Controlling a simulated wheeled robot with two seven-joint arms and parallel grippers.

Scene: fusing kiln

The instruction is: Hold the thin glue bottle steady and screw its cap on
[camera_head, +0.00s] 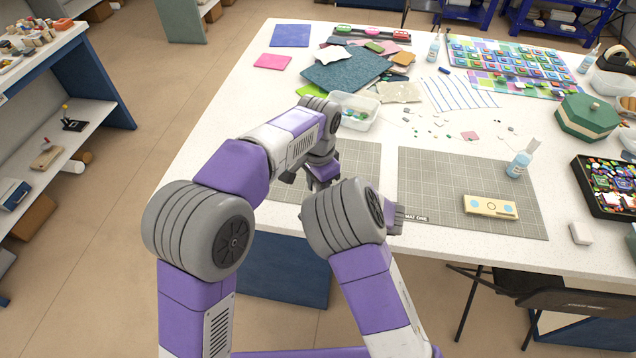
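A small bottle (519,164) of light-blue liquid with a whitish, slanting nozzle stands on the upper right part of the right grey cutting mat. I cannot tell whether it is the thin glue bottle or whether its top is a separate cap. No loose cap can be made out. My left gripper (318,180) points down over the left mat, well left of the bottle, partly hidden by my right arm. Its fingers are too small and dark to read. My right arm's grey end part (396,216) shows at the right mat's left edge; its fingertips cannot be made out.
Similar bottles stand at the back (434,48) and back right (587,62). A cream box (490,206) lies on the right mat (440,180). A clear tub (357,124), green hexagonal box (588,117) and black tray (582,166) stand around. The right mat's middle is clear.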

